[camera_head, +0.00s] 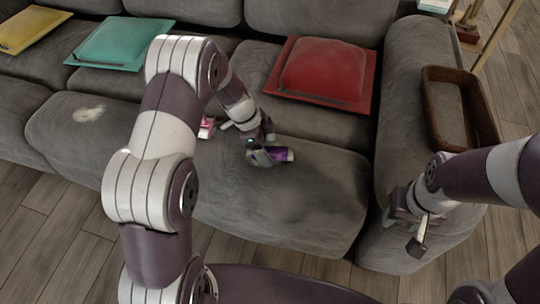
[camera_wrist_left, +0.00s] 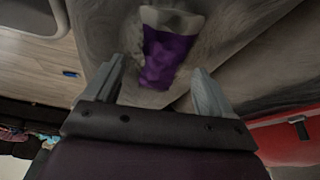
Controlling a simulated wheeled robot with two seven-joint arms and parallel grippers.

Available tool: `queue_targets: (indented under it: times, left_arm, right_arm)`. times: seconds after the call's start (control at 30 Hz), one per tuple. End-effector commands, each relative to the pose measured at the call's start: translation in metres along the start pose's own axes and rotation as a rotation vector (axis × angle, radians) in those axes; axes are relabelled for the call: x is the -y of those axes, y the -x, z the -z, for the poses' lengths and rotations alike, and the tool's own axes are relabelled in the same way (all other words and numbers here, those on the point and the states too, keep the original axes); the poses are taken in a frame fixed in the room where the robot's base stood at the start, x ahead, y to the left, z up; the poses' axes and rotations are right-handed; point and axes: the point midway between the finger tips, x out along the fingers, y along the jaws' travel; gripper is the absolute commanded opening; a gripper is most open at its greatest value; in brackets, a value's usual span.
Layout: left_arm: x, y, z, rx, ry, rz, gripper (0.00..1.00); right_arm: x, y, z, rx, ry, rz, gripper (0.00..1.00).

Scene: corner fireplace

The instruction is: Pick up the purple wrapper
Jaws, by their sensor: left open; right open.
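The purple wrapper (camera_head: 281,154), purple with a pale end, lies on the front of the grey sofa's seat. My left gripper (camera_head: 264,152) is open right beside it and partly covers it in the head view. In the left wrist view the wrapper (camera_wrist_left: 168,58) shows crumpled just ahead of the open fingers (camera_wrist_left: 157,75), roughly centred across the gap. I cannot tell whether a finger touches it. My right gripper (camera_head: 418,232) is open and empty by the front of the sofa's right armrest.
A pink item (camera_head: 206,128) lies on the seat, partly hidden behind my left arm. Red (camera_head: 322,68), teal (camera_head: 112,42) and yellow (camera_head: 32,29) cushions rest on the sofa (camera_head: 310,205). A brown wicker basket (camera_head: 470,90) sits on the right armrest. Wooden floor is open in front.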

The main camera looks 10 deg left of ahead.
Motion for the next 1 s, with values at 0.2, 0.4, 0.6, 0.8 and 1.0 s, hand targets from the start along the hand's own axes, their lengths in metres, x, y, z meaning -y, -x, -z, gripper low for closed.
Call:
queue_targets:
  times: [0.2, 0.4, 0.6, 0.8, 1.0]
  left_arm:
    - [0.0005, -0.0073, 0.0002, 0.000, 0.001, 0.003, 0.84]
    - [0.0003, -0.0072, 0.0001, 0.000, 0.000, 0.002, 0.28]
    - [0.0000, -0.0073, 0.0000, 0.001, 0.000, 0.001, 0.20]
    - [-0.0001, -0.0074, -0.0001, 0.001, 0.001, 0.001, 0.20]
    - [0.0001, -0.0034, 0.0016, 0.001, 0.000, 0.001, 0.10]
  right_arm:
    - [0.0000, -0.0026, -0.0003, 0.000, 0.000, 0.000, 0.43]
    - [0.0000, -0.0026, -0.0003, 0.000, 0.000, 0.000, 0.43]
    - [0.0000, -0.0026, -0.0003, 0.000, 0.000, 0.000, 0.43]
    - [0.0000, -0.0027, -0.0003, 0.000, 0.000, 0.000, 0.43]
    - [0.0000, -0.0003, 0.0000, 0.000, 0.000, 0.000, 0.43]
